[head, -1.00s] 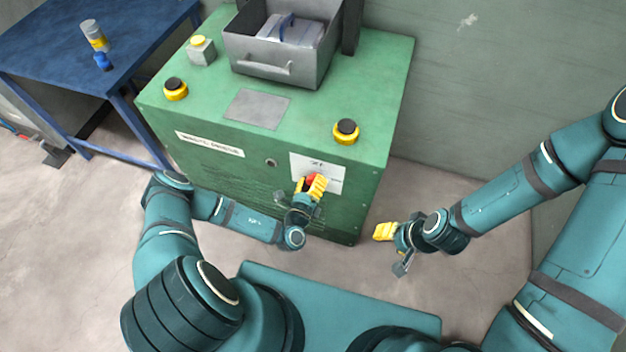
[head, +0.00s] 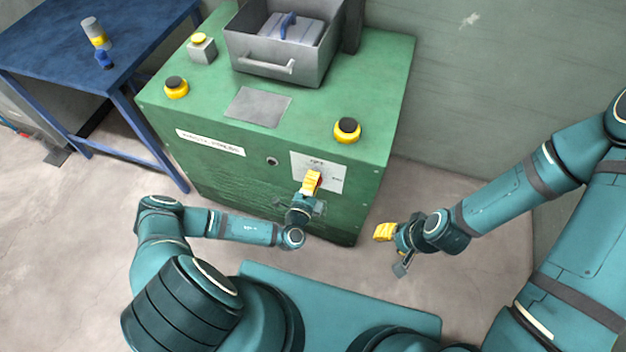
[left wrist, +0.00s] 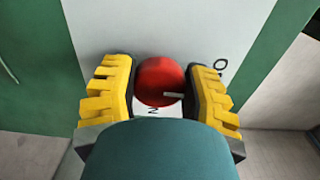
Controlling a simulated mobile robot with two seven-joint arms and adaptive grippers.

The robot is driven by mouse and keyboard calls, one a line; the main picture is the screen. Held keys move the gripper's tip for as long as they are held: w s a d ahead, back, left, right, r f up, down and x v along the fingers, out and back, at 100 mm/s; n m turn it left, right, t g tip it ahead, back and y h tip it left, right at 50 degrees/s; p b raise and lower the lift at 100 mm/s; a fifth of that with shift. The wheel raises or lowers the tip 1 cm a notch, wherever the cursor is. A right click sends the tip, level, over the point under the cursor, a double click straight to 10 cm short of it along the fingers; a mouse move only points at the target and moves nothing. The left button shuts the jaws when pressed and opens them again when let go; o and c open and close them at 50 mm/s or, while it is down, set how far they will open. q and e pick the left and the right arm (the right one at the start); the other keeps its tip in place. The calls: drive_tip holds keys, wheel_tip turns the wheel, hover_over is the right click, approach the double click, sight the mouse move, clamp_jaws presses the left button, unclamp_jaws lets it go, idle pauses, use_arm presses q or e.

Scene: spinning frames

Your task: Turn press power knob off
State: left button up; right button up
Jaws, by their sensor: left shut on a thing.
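The red round power knob (left wrist: 160,82) sits on a white label plate (left wrist: 150,30) on the front of the green press (head: 225,165). A short white line on the knob points right in the left wrist view. A round mark shows up and right of the knob, and another mark shows below it. My left gripper (head: 311,184) is shut on the knob, one yellow finger on each side. In the head view the fingers hide most of the knob. My right gripper (head: 388,240) hangs in the air right of the press front; its finger gap is unclear.
Two black-topped yellow buttons (head: 347,130) and a grey box with a yellow button (head: 201,47) are on the press top. A grey metal bin (head: 270,65) stands behind them. A blue table (head: 60,50) is at left. Floor before the press is clear.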

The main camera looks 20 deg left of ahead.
use_arm(q)
drive_tip(key=shift+r+n, duration=0.1)
drive_tip(key=shift+n, duration=0.2)
drive_tip(key=o, duration=1.2)
drive_tip(key=s, duration=1.2)
drive_tip(key=shift+a, duration=0.25)
